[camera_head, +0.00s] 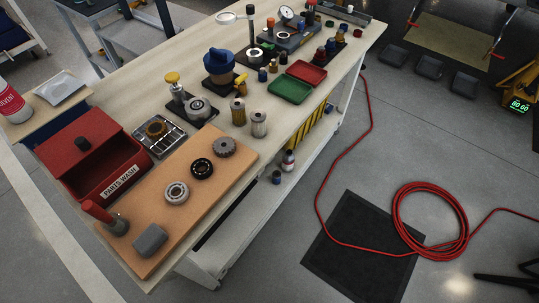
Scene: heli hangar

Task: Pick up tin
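No object is clearly marked as the tin. A small grey rounded block (150,240) lies on the orange-brown mat near the bench's front end, and it may be a tin. Two small cylinders stand upright side by side at mid-bench: a brass-and-grey one (238,111) and a paler one (259,124). They look like cans or filters, but I cannot tell which. My gripper is not in view.
The long workbench (190,62) is crowded. A red parts-wash box (95,165) stands left of the mat (205,205), which carries several round parts. Green (290,89) and red (306,71) trays lie further back. A red hose (398,222) coils on the open floor.

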